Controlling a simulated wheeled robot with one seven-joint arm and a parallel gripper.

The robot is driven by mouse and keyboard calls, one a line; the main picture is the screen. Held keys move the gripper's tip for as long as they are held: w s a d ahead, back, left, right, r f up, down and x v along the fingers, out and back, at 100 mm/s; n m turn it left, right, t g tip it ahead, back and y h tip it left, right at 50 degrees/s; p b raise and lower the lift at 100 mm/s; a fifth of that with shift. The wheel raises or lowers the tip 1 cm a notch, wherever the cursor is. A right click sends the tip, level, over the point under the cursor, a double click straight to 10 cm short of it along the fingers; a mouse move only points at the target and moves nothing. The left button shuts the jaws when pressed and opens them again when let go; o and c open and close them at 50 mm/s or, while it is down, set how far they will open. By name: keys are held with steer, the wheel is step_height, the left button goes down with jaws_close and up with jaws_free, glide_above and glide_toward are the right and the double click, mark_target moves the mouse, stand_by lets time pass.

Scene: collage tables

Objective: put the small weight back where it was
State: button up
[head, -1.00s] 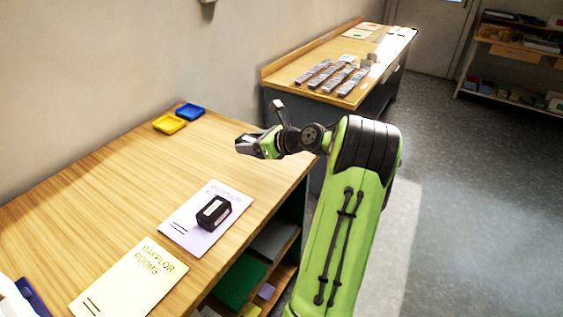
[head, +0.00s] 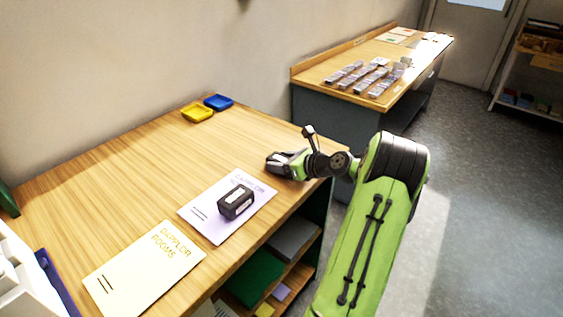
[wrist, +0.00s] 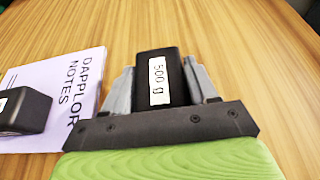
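My gripper (head: 274,161) is over the right end of the near wooden table (head: 130,160), right of the lilac booklet (head: 212,222). In the wrist view, my gripper (wrist: 160,75) is shut on a small black weight (wrist: 161,82) with a white "500 g" label, a finger on each side. I cannot tell whether it touches the table. A larger black weight (head: 236,202) sits on the lilac "Dapplor Notes" booklet; its edge also shows in the wrist view (wrist: 24,110).
A cream booklet (head: 145,270) lies left of the lilac one. Yellow (head: 198,115) and blue (head: 218,102) trays stand at the back. A white object (head: 20,275) stands at the lower left. A second table (head: 330,77) holds rows of small items.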

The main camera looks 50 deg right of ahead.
steer(key=o, duration=0.5)
steer(key=shift+c, duration=0.2)
